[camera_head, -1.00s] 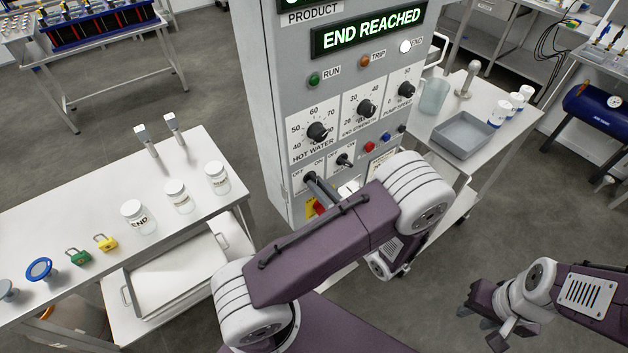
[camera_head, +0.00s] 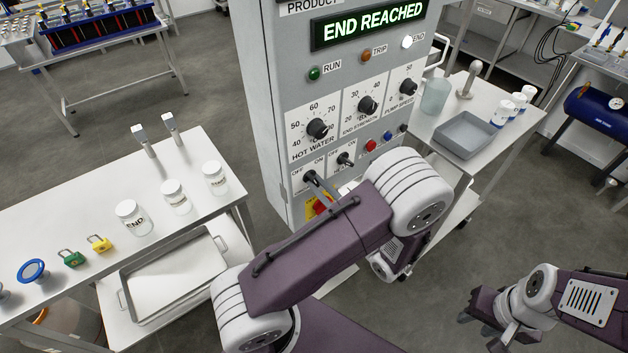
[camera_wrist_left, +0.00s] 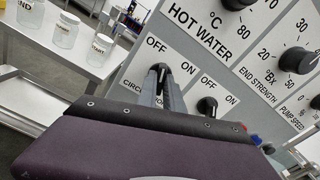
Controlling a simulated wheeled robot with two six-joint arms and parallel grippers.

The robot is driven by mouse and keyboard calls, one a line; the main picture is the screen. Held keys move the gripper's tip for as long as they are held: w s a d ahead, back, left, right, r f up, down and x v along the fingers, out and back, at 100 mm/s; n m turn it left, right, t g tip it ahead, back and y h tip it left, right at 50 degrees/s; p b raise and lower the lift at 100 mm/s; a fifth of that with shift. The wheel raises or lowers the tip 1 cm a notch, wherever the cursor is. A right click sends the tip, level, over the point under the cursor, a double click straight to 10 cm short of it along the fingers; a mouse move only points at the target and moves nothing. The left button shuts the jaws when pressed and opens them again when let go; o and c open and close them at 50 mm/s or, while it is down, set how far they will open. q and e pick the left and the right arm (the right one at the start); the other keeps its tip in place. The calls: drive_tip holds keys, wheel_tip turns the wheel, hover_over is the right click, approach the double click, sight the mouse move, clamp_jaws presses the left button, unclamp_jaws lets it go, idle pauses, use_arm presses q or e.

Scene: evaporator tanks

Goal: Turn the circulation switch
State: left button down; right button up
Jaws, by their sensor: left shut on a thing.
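The circulation switch (camera_wrist_left: 158,72) is the left one of two small black switches low on the grey control cabinet, with OFF and ON printed above it. My left gripper (camera_head: 312,178) has its fingertips at this switch and is shut on it, also in the left wrist view (camera_wrist_left: 161,76). The fingers cover most of the knob and part of its label, so I cannot tell which way it points. My right gripper (camera_head: 488,318) hangs over the floor at the lower right, away from the cabinet; its jaw opening is unclear.
A second OFF/ON switch (camera_head: 345,159) sits just right of it. The hot water dial (camera_head: 317,129) is above. The lit display (camera_head: 367,24) reads END REACHED. A white table (camera_head: 60,210) with jars stands left; a table with a grey tray (camera_head: 465,135) stands right.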

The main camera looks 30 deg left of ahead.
use_arm(q)
drive_tip(key=shift+f+n, duration=0.15)
drive_tip(key=shift+n, duration=0.25)
drive_tip(key=shift+n+b, duration=0.7)
drive_tip(key=shift+n, duration=0.3)
